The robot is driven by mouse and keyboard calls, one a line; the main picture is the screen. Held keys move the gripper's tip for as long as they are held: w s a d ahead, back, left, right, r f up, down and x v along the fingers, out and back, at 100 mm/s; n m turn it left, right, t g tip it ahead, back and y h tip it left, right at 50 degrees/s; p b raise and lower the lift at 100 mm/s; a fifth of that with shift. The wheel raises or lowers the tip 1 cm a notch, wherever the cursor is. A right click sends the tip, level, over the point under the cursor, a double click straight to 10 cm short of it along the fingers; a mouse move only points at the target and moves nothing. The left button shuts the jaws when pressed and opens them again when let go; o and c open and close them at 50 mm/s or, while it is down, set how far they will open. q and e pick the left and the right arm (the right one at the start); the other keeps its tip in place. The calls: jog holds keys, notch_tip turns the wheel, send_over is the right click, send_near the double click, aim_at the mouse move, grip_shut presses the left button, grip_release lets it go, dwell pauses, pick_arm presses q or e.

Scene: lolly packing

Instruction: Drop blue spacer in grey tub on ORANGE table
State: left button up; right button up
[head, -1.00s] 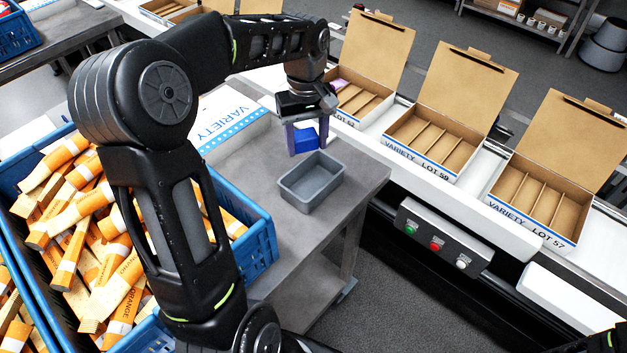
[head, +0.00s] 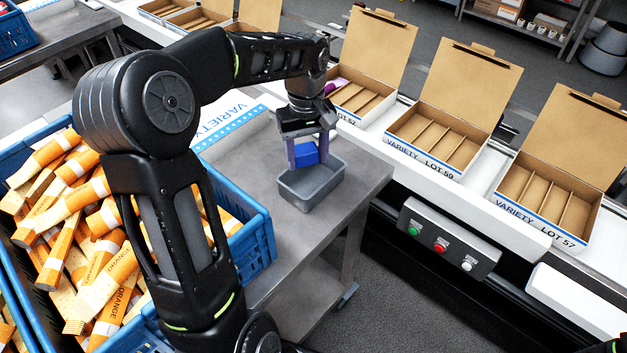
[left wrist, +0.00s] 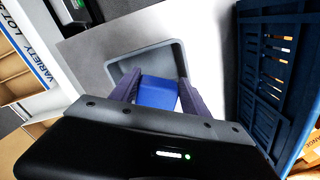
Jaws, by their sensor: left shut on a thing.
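The blue spacer (head: 306,154) is a small blue block between the fingers of my left gripper (head: 308,158). The gripper is shut on it and holds it over the far part of the grey tub (head: 325,190). The tub is a small open rectangular container on the grey metal table (head: 258,170), beside the crate of orange packets. In the left wrist view the spacer (left wrist: 157,92) sits between the purple-grey fingers, with the tub (left wrist: 121,66) behind it. I cannot tell the exact height of the spacer above the tub floor. My right gripper is not clearly visible.
A blue crate (head: 262,246) full of orange packets stands at the left of the table. Open cardboard boxes (head: 435,135) stand on the white conveyor to the right. A button panel (head: 440,240) is on its front.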

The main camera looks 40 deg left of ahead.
pick_arm(q)
jog(key=o, duration=1.5)
notch_tip(320, 180, up, 8)
jog(key=shift+f+b, duration=0.1)
jog(key=shift+b, duration=0.3)
